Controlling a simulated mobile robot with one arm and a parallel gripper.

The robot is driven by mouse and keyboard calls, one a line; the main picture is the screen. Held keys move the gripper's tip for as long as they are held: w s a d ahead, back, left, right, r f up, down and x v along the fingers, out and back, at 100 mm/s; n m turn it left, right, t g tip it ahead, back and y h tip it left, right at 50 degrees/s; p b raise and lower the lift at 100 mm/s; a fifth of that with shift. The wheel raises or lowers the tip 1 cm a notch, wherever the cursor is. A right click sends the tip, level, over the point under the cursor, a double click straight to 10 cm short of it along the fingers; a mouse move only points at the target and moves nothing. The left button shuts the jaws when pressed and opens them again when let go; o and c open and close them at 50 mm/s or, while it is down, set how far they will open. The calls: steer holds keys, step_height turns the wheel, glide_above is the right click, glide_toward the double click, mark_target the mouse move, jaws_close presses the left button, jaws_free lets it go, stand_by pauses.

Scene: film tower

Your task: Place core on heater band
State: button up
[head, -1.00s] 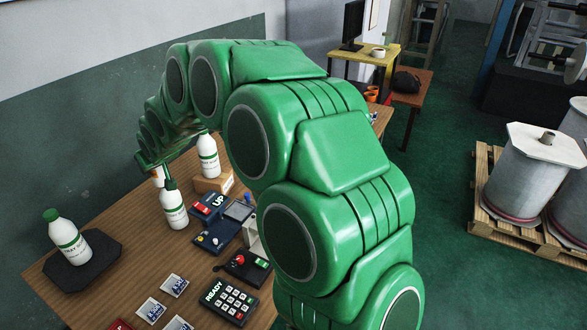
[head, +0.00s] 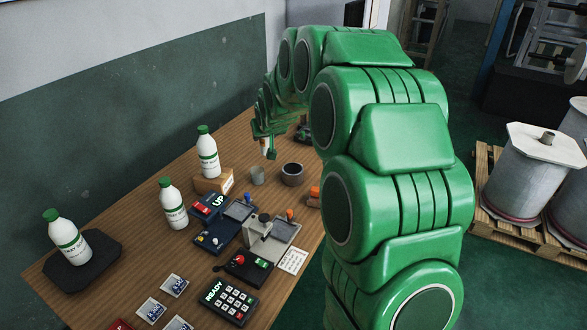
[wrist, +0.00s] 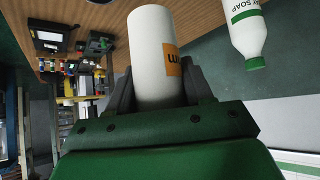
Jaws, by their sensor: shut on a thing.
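My gripper (wrist: 160,92) is shut on a white cylinder with an orange label, which looks like the core (wrist: 148,50). In the head view my gripper (head: 267,148) hangs above the table's far part, and only a sliver of the core shows there. A dark, round, hollow piece (head: 292,176) stands upright on the table, below and right of the gripper. It may be the heater band, but I cannot tell for sure. The core is apart from it. My arm hides the table's far right side.
White bottles with green caps stand to the left, one on a wooden block (head: 213,183) and one on a black pad (head: 82,264). Control boxes (head: 222,236) and a keypad (head: 228,301) fill the table's front.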

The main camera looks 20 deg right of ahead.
steer(key=s+d+m+h, duration=0.1)
steer(key=d+m+h, duration=0.1)
steer(key=d, duration=0.9)
glide_above(293, 165)
steer(key=shift+s+f, duration=0.2)
steer(key=shift+f, duration=3.45)
steer(key=shift+s+f, duration=0.15)
steer(key=shift+f, duration=3.45)
steer(key=shift+w+f, duration=0.2)
steer(key=shift+f, duration=1.6)
steer(key=shift+f, duration=0.1)
steer(key=o, duration=1)
steer(key=shift+o, duration=0.2)
